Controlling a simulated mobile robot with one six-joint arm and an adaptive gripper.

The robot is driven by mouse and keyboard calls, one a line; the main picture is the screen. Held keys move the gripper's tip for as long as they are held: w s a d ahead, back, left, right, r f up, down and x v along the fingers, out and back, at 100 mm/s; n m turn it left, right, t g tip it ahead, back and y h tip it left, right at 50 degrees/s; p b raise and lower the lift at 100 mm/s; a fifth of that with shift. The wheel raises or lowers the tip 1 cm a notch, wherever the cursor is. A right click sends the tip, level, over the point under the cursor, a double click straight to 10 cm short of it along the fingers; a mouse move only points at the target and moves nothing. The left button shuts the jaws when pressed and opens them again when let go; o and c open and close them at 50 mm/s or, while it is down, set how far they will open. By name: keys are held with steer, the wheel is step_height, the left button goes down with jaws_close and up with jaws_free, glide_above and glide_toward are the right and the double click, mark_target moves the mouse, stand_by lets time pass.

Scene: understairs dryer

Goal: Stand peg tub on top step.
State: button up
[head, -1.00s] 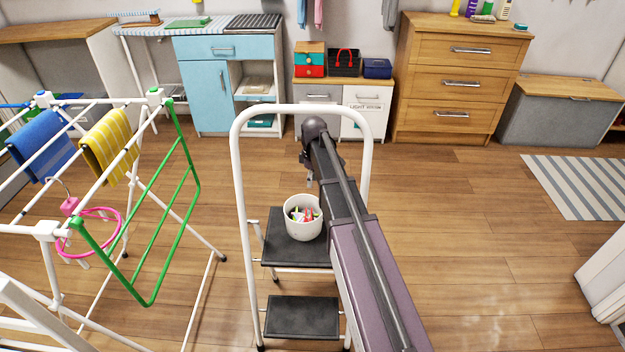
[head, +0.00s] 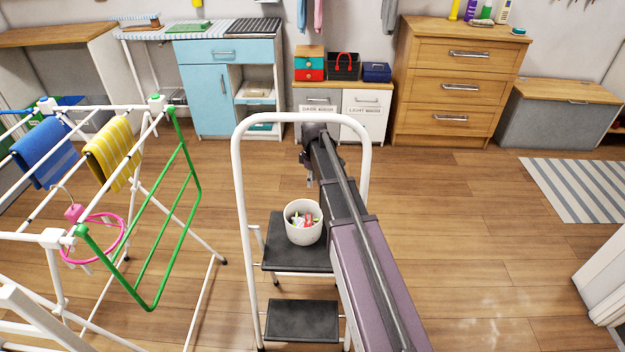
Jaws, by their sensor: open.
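The peg tub (head: 303,234) is a white round tub with colourful pegs inside. It stands upright on the dark top step (head: 285,258) of a white-framed step stool (head: 237,170), near the step's back. My arm reaches over the stool from the lower right. My gripper (head: 310,181) is only partly seen, small and mostly hidden behind the arm's end. It is above and beyond the tub in the picture, apart from it, and is open with nothing seen in it.
A drying rack (head: 187,220) with a blue towel (head: 45,155) and a yellow towel (head: 113,152) stands at the left. The lower step (head: 302,320) is bare. Cabinets and a wooden chest of drawers (head: 455,85) line the back wall. Floor right of the stool is clear.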

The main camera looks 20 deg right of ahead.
steer(key=s+a+m, duration=0.2)
steer(key=s+m, duration=0.3)
steer(key=s, duration=0.6)
steer(key=s+a+m, duration=0.3)
steer(key=s+m, duration=0.2)
steer(key=s, duration=0.6)
steer(key=shift+s+a+m+t, duration=0.3)
